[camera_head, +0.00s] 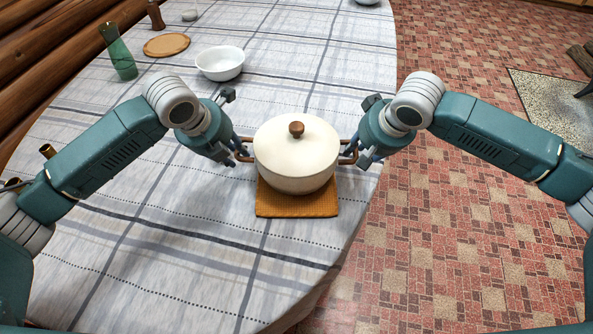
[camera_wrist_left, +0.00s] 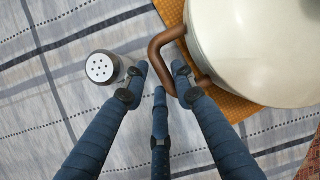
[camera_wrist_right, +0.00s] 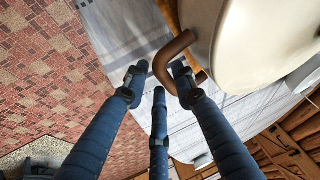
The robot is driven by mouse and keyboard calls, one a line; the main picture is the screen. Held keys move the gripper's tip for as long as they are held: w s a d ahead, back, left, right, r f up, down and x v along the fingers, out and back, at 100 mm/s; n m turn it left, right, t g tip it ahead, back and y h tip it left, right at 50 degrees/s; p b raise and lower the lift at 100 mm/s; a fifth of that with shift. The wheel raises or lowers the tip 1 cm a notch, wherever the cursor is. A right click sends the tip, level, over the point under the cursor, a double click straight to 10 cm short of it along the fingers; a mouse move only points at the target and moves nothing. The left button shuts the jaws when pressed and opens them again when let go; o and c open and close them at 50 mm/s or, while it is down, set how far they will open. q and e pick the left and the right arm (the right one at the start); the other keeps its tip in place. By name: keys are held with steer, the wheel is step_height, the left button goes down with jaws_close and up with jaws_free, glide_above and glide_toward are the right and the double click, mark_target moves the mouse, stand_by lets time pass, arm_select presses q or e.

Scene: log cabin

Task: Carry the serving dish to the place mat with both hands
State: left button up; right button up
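The serving dish (camera_head: 296,165) is a cream round pot with a lid, a wooden knob and two brown side handles. It is level over the orange place mat (camera_head: 297,209); I cannot tell whether it touches it. My left gripper (camera_head: 241,151) is at the left handle, and in the left wrist view its fingers (camera_wrist_left: 160,72) close in on both sides of that handle (camera_wrist_left: 159,52). My right gripper (camera_head: 354,153) is at the right handle, and in the right wrist view its fingers (camera_wrist_right: 160,70) do the same around that handle (camera_wrist_right: 164,58). Dish and hands hide the mat's far part.
A white bowl (camera_head: 220,63), a round wooden board (camera_head: 166,45) and a green bottle (camera_head: 118,52) stand farther back on the cloth-covered table (camera_head: 200,270). A shaker (camera_wrist_left: 101,67) stands close beside my left fingers. The table edge curves close to the right. The front tabletop is clear.

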arm_select(q)
steer(key=shift+d+r, duration=0.15)
steer(key=shift+r, duration=0.05)
arm_select(e)
steer(key=shift+a, duration=0.2)
steer(key=shift+r, duration=0.15)
steer(key=shift+s+r, duration=0.15)
steer(key=shift+r, duration=0.05)
arm_select(q)
steer(key=v, duration=1.2)
steer(key=shift+f, duration=0.1)
arm_select(e)
steer(key=v, duration=1.1)
steer(key=shift+s+d+r, duration=0.1)
steer(key=shift+r, duration=0.1)
arm_select(q)
steer(key=shift+s, duration=0.1)
